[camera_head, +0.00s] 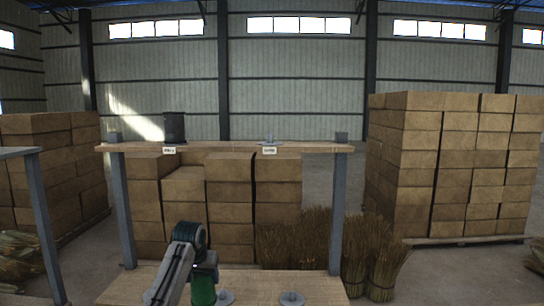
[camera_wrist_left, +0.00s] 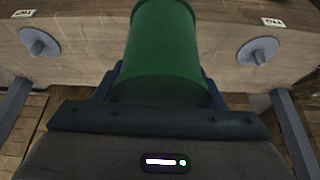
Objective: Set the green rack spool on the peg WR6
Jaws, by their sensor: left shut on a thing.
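The green rack spool (camera_head: 203,290) is a green cylinder low in the head view, over the lower shelf (camera_head: 258,280). In the left wrist view the spool (camera_wrist_left: 164,40) fills the top middle. My left gripper (camera_head: 205,268) is shut on it, with dark blue fingers (camera_wrist_left: 160,92) at its sides. A grey peg with a round base (camera_head: 225,297) is just right of the spool, and another peg (camera_head: 291,298) is farther right. The wrist view shows one peg on each side, left (camera_wrist_left: 40,43) and right (camera_wrist_left: 257,51). The label writing is unreadable, so I cannot tell which is WR6. The spool's lower end is hidden. My right gripper is not in view.
The upper shelf (camera_head: 215,147) carries a dark spool (camera_head: 174,127) and a bare peg (camera_head: 269,140). Grey posts (camera_head: 335,220) stand at the rack's sides. Stacked boxes (camera_head: 455,165) and straw bundles (camera_head: 360,255) stand beyond. The lower shelf's right part is mostly clear.

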